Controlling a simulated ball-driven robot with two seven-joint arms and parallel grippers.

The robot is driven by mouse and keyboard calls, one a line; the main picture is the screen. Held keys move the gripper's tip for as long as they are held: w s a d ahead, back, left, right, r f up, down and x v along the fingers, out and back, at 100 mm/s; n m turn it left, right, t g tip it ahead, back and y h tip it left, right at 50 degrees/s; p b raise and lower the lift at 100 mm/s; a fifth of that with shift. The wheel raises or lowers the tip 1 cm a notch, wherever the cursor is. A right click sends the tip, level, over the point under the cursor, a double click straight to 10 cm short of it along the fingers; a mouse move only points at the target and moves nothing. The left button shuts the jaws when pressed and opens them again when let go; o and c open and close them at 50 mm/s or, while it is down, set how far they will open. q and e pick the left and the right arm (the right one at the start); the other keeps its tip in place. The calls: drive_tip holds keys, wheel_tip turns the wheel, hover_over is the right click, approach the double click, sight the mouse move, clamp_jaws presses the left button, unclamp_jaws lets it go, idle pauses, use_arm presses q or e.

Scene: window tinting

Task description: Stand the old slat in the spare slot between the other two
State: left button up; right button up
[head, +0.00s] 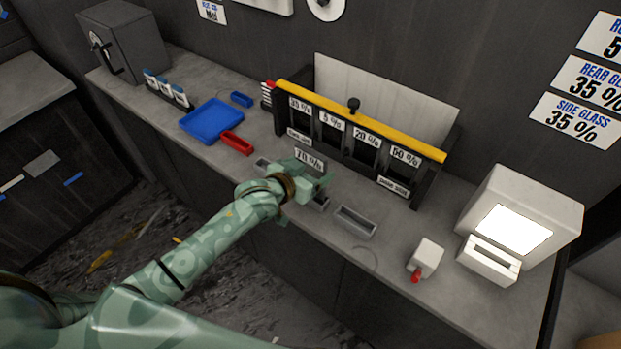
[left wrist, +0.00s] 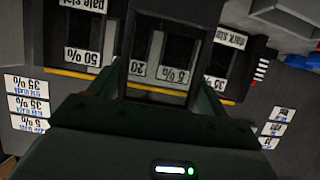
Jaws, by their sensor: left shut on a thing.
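My left gripper (head: 312,178) is shut on an upright dark slat with a white 70 % label (head: 309,158), which I take to be the old slat. In the left wrist view the slat (left wrist: 171,20) stands between the fingers, with rack labels behind it. Three grey slots line the counter's front: a left one (head: 262,163), partly hidden, a middle one (head: 320,203), mostly hidden under my gripper, and an empty right one (head: 355,222). The slat is over or at the middle slot. Its lower edge is hidden, so I cannot tell whether it is inside. My right gripper is not in view.
Behind stands a rack with a yellow bar (head: 360,120), a black knob and slats labelled 35 %, 5 %, 20 % and 50 %. A blue tray (head: 187,126) and red bin (head: 237,143) lie left.

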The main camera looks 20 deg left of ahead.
use_arm(q)
wheel_tip(320, 180, down, 3)
drive_tip(key=shift+a+f+b, duration=0.1)
drive_tip(key=shift+f+b, duration=0.05)
drive_tip(key=shift+b, duration=0.2)
drive_tip(key=o, duration=1)
drive_tip(key=shift+f, duration=0.1)
drive_tip(key=shift+s+r, duration=0.1)
drive_tip(key=shift+r, duration=0.15)
drive_tip(key=p+v, duration=0.2)
drive_tip(key=v, duration=0.9)
drive_tip(key=shift+s+a+r+p, duration=0.15)
drive_tip(key=shift+s+p, duration=0.2)
